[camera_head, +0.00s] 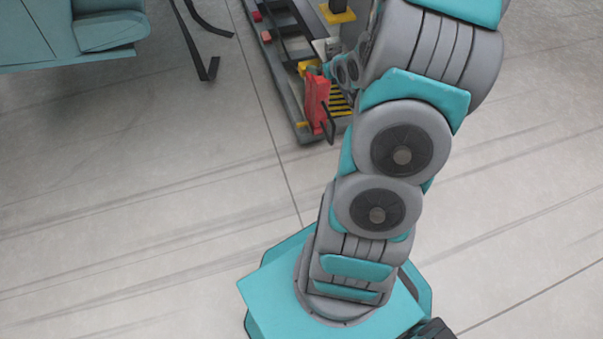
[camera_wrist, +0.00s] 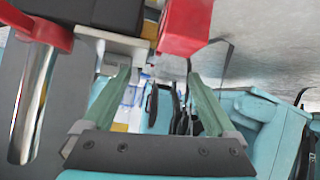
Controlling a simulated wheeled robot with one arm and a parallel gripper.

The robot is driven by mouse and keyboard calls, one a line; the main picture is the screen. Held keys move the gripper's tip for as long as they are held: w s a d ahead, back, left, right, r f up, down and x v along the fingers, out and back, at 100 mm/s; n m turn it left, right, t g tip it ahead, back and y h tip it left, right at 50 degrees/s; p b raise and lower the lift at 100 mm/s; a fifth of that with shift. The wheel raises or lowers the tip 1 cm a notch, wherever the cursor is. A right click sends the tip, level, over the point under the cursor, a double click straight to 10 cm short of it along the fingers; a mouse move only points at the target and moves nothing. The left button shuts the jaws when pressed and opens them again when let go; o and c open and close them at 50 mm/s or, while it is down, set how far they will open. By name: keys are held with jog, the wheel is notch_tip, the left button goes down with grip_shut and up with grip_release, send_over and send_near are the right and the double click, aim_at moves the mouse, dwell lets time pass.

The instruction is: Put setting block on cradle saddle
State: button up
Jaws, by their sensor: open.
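My gripper (camera_wrist: 158,76) is open in the wrist view, its two green fingers spread with nothing held between them. A pale grey block-like plate (camera_wrist: 112,45) is close to the left fingertip; I cannot tell if they touch. A red block (camera_wrist: 185,25) is just beyond the fingertips. I cannot tell for sure which part is the setting block or which is the cradle saddle. In the head view my gripper (camera_head: 328,70) is partly hidden by my wrist, beside an upright red part (camera_head: 317,100) on a dark framed rig.
The rig's dark frame (camera_head: 285,100) carries yellow parts and a black-and-yellow striped plate (camera_head: 341,103). A silver cylinder (camera_wrist: 32,105) with a red top is at left in the wrist view. Black straps hang near a teal seat-like body (camera_head: 108,30). Open floor lies left of the rig.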

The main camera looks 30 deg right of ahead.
jog(key=s+a+r+g, duration=0.4)
jog(key=s+a, duration=0.5)
jog(key=s, duration=0.2)
jog(key=s+a+r+g+y, duration=0.1)
jog(key=s+a+r+g, duration=0.3)
jog(key=s+a, duration=0.6)
jog(key=s+a+r+g+y, duration=0.1)
jog(key=s+a+r+g, duration=0.3)
jog(key=s+a, duration=0.6)
jog(key=s+r, duration=0.2)
jog(key=s, duration=0.2)
jog(key=shift+a+n+g, duration=0.25)
jog(key=shift+n+g, duration=0.05)
jog(key=shift+n, duration=0.1)
jog(key=shift+c, duration=0.4)
